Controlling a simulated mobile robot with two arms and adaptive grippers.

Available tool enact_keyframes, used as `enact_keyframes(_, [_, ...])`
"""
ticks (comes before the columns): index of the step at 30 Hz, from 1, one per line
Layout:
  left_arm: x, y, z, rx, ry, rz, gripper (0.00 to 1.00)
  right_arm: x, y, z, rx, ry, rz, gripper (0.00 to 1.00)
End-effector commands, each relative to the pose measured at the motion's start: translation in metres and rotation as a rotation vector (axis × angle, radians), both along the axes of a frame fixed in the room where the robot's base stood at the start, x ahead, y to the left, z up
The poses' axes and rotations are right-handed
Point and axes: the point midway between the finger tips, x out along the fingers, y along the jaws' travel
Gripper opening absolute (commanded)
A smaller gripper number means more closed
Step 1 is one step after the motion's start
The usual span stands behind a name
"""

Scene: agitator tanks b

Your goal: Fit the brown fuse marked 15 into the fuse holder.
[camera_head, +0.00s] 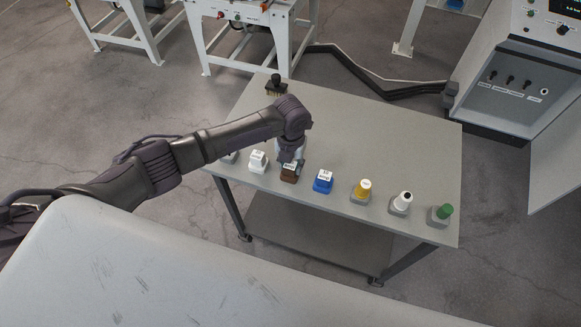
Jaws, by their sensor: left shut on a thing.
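The brown fuse (289,175) is a small block with a white label on top, in the row of parts along the front edge of the grey table. Its marking is too small to read. My left gripper (290,161) reaches down over the table and is shut on the brown fuse, its fingers partly covering the top. I cannot tell whether the fuse still touches the table. I cannot pick out the fuse holder for certain in this view. My right gripper is not in view.
A white block (257,161) and a blue block (323,182) flank the fuse closely. Yellow (363,188), white (402,202) and green (443,213) capped pieces stand farther right. A dark brush-like object (276,86) lies at the back. A control cabinet (515,75) stands right; the table's middle (370,135) is clear.

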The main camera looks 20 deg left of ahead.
Motion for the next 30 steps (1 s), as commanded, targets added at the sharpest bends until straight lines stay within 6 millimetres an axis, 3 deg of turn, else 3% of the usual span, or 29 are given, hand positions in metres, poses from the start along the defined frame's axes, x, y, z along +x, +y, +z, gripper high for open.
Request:
enact_keyframes(7, [0.002,0.000,0.013,0.000,-0.004,0.000,0.00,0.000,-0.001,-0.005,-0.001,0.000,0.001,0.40])
enact_keyframes(12, [0.002,0.000,0.040,-0.001,-0.007,-0.001,0.00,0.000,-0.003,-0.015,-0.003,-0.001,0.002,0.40])
enact_keyframes(24, [0.072,-0.048,0.088,-0.002,-0.004,0.000,0.00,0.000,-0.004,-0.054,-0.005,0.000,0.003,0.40])
enact_keyframes(30, [0.092,-0.061,0.104,-0.001,-0.001,0.000,0.00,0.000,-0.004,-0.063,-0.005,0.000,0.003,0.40])
